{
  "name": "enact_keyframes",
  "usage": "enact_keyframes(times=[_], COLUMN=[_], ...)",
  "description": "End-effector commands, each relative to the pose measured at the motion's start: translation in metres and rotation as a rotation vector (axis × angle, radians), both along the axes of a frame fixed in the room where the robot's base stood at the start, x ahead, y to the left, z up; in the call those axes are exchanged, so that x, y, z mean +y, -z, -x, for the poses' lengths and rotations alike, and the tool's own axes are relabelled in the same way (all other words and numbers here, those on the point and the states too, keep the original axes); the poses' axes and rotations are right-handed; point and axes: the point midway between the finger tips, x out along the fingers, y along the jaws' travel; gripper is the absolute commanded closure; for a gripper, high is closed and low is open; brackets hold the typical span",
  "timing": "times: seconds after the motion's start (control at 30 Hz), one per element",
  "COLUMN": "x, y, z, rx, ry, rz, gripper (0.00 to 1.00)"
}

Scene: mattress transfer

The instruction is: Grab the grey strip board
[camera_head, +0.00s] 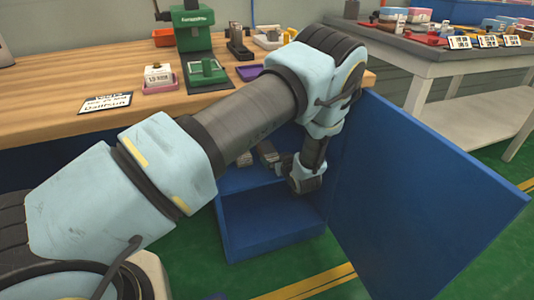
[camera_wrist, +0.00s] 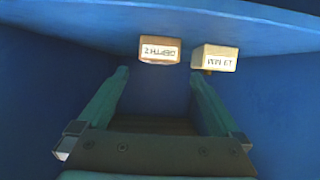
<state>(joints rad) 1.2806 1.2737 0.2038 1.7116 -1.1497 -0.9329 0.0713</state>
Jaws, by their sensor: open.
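My gripper (camera_wrist: 160,78) is open, with its two teal fingers spread apart inside a blue space in the wrist view. A dull grey-brown flat piece (camera_wrist: 160,126) shows low between the fingers, partly hidden by the gripper's base. I cannot tell for sure whether it is the grey strip board. In the head view, a small greyish-brown piece (camera_head: 268,153) lies in the upper part of the blue cabinet (camera_head: 270,212), left of my wrist. My arm reaches down into this cabinet, and my fingers are hard to make out there.
Two labelled blocks, one orange-edged (camera_wrist: 160,50) and one cream (camera_wrist: 214,58), show beyond the fingers. The blue cabinet door (camera_head: 415,200) stands open at the right. A wooden workbench (camera_head: 60,75) holds a green press (camera_head: 192,30). A grey table (camera_head: 430,55) stands behind.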

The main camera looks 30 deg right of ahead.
Motion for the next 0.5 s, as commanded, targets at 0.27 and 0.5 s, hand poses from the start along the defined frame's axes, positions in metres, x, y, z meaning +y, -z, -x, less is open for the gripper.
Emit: enact_keyframes(times=[0.27, 0.5], x=[-0.004, -0.009], y=[0.014, 0.025], z=[-0.023, -0.048], rx=[0.000, -0.001], ry=[-0.001, 0.000], rz=[0.001, 0.001], gripper=[0.00, 0.00])
